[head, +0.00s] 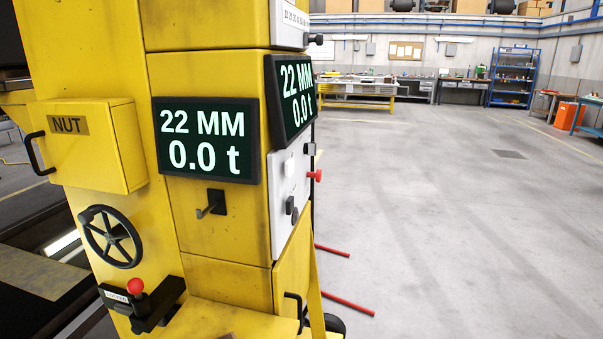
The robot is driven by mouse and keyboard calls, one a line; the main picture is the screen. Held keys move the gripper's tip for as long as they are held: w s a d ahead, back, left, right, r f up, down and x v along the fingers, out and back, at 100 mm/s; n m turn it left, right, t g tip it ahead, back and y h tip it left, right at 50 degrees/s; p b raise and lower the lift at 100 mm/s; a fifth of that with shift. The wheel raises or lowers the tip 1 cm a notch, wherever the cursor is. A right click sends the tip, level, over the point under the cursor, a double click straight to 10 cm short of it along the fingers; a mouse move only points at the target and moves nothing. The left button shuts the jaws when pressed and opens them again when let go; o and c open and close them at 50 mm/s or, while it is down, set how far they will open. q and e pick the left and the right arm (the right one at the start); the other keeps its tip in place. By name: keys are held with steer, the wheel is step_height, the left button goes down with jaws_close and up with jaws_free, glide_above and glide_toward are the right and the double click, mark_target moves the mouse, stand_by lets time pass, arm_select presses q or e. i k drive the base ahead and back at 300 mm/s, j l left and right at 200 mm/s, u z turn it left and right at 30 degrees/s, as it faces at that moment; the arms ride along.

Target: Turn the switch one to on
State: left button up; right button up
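A yellow lifting column (215,270) fills the left of the head view. On its right side face is a light grey control panel (282,185), seen at a steep angle. The panel carries a black switch (291,205) low down and a red knob (315,175) at its right edge. A small black lever (211,203) sticks out of the front face below the display. I cannot read any label saying which is switch one, nor any on or off mark. Neither of my grippers is in view.
Two displays, front (206,140) and side (290,95), read 22 MM and 0.0 t. A handwheel (112,237), a NUT box (85,145) and a red-knobbed lever (135,287) are at left. Red bars (345,305) lie near the column's foot. The floor at right is clear.

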mark_target(310, 148)
steer(key=k+j+u, duration=0.1)
steer(key=k+u, duration=0.2)
steer(key=k, duration=0.35)
steer(key=u, duration=1.65)
steer(key=l+u, duration=0.2)
steer(key=l, duration=0.3)
steer(key=l+u, duration=0.2)
steer(key=l, duration=0.3)
steer(key=k+l+u, duration=0.2)
steer(key=l, duration=0.3)
steer(key=k+l, duration=0.1)
steer(key=l, duration=0.95)
steer(key=k+l, duration=0.15)
steer(key=l, duration=0.95)
steer(key=k, duration=0.05)
